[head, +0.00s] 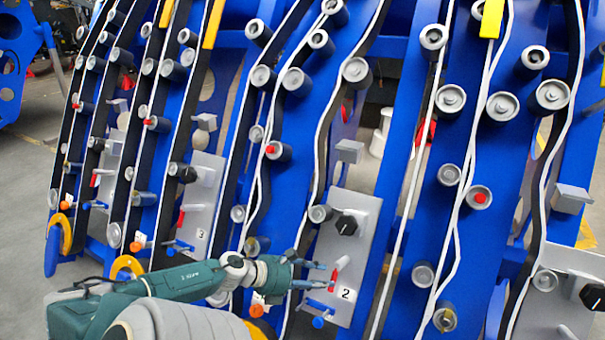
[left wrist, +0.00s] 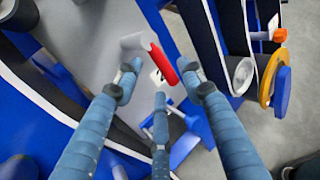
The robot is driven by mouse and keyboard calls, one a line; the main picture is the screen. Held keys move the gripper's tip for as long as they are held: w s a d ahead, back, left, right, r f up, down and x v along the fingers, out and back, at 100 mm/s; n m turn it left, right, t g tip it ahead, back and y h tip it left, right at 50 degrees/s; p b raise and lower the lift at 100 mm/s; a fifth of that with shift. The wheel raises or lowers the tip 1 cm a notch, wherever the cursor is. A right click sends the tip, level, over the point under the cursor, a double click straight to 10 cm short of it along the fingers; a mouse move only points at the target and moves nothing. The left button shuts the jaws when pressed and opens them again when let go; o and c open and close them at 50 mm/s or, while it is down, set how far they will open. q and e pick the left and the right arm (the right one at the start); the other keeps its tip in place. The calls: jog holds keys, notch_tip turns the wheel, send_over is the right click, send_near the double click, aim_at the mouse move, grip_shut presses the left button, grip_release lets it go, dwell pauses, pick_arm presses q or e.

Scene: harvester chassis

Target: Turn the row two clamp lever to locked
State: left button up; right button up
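The row two clamp lever (head: 334,280) has a red handle and a pale arm. It sits low on the grey plate (head: 352,216) marked 2 in the head view. In the left wrist view the red handle (left wrist: 164,64) lies between and just beyond the finger ends. My left gripper (head: 324,275) is at the lever with its fingers spread. In the left wrist view the left gripper (left wrist: 158,82) is open, with a gap on each side of the handle. I cannot tell whether a finger touches it. My right gripper is not in view.
A black knob (head: 346,225) sits above the lever and a blue handle (head: 319,321) below it. A similar plate (head: 204,190) marked 3 stands to the left. Blue ribs with rollers and white cables rise closely around the plate. An orange knob (head: 257,310) is at lower left.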

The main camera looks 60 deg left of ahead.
pick_arm(q)
jog(key=v, duration=0.6)
jog(key=shift+s+r, duration=0.25)
jog(key=shift+s, duration=0.1)
